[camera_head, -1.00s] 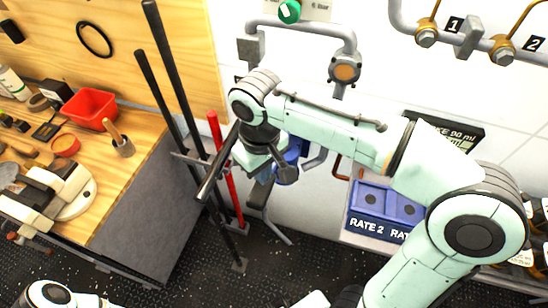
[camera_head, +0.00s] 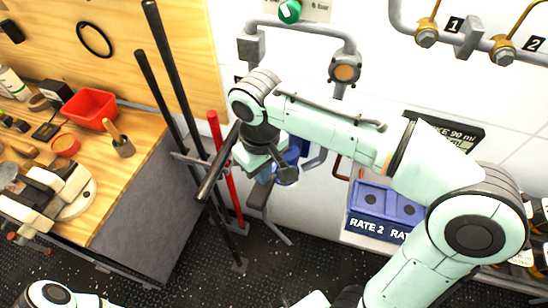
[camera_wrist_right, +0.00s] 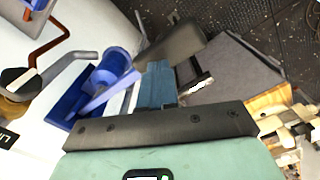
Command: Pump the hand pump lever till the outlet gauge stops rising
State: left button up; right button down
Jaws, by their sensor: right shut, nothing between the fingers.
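The blue hand pump (camera_head: 291,158) is on the white wall, partly hidden behind my right arm; it also shows in the right wrist view (camera_wrist_right: 117,62). A dark grey bar, apparently the lever (camera_head: 257,197), sits just below my right gripper (camera_head: 263,174). In the right wrist view the lever (camera_wrist_right: 172,43) lies just beyond the shut, empty blue-grey fingers (camera_wrist_right: 158,78); I cannot tell whether they touch it. A round fitting with a tan face (camera_head: 345,73) hangs on the grey pipe above, possibly the gauge; no reading is legible. My left gripper is out of view.
Two long black bars (camera_head: 171,85) and a red bar (camera_head: 227,170) stand left of the pump. A wooden workbench (camera_head: 140,150) with a red bin (camera_head: 91,108) is at left. Blue boxes (camera_head: 375,212) sit on a shelf at right.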

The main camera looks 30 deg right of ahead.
dwell(0.3)
jog(key=shift+f+b, duration=1.85)
jog(key=shift+f, duration=1.2)
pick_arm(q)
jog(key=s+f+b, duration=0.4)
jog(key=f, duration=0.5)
pick_arm(e)
notch_tip(320, 180, down, 6)
notch_tip(320, 180, up, 12)
jog(key=p, duration=0.9)
jog(key=shift+w+r, duration=0.1)
jog(key=shift+r, duration=0.05)
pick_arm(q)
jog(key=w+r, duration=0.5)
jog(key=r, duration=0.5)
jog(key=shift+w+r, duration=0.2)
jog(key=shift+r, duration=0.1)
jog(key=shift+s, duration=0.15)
